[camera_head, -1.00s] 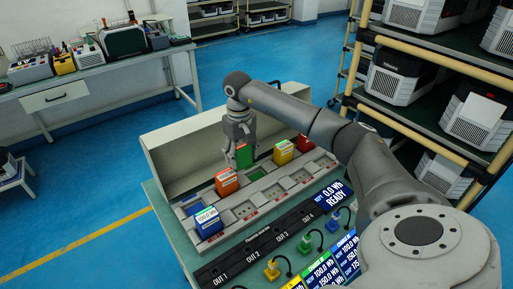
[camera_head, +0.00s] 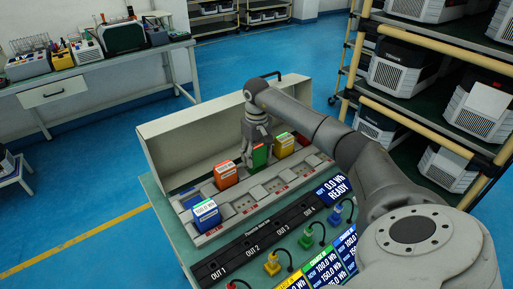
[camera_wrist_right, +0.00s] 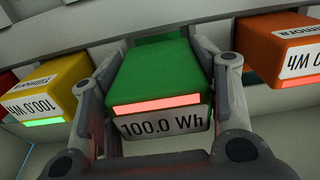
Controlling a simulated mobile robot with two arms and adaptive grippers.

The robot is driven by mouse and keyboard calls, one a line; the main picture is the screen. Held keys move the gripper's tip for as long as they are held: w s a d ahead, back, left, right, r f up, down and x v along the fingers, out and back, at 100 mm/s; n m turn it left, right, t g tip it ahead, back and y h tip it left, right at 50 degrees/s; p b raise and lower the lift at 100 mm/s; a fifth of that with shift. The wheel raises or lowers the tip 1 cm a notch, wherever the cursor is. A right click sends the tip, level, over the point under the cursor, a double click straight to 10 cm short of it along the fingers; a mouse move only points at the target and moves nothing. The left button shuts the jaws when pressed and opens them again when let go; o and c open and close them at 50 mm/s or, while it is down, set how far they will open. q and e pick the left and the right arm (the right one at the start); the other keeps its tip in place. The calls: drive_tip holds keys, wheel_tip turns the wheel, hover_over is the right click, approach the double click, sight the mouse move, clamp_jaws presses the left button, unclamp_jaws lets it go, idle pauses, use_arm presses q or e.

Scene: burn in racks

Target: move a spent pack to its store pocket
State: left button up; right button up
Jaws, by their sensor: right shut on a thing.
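My right gripper (camera_head: 258,138) is shut on a green pack (camera_head: 260,156) over the rack (camera_head: 180,189), between an orange pack and a yellow pack. In the right wrist view the green pack (camera_wrist_right: 155,75) sits between both fingers (camera_wrist_right: 162,78), its label reading 100.0 Wh beside a lit red strip. The orange pack (camera_head: 226,175) stands left of it, and the yellow pack (camera_head: 284,145) right of it. A blue pack (camera_head: 206,214) stands at the near left end of the rack. I cannot tell whether the green pack touches the rack. My left gripper is out of view.
A black output strip (camera_head: 265,235) runs along the front with a display reading 0.0 Wh READY (camera_head: 333,188). A tall shelf (camera_head: 410,122) of units stands at right.

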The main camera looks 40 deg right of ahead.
drive_tip(key=shift+f, duration=0.75)
drive_tip(key=shift+f+b, duration=0.55)
drive_tip(key=shift+b, duration=0.2)
drive_tip(key=o, duration=1.5)
drive_tip(key=shift+o, duration=0.2)
drive_tip(key=shift+f, duration=0.1)
wheel_tip(320, 180, up, 12)
drive_tip(key=shift+r, duration=0.1)
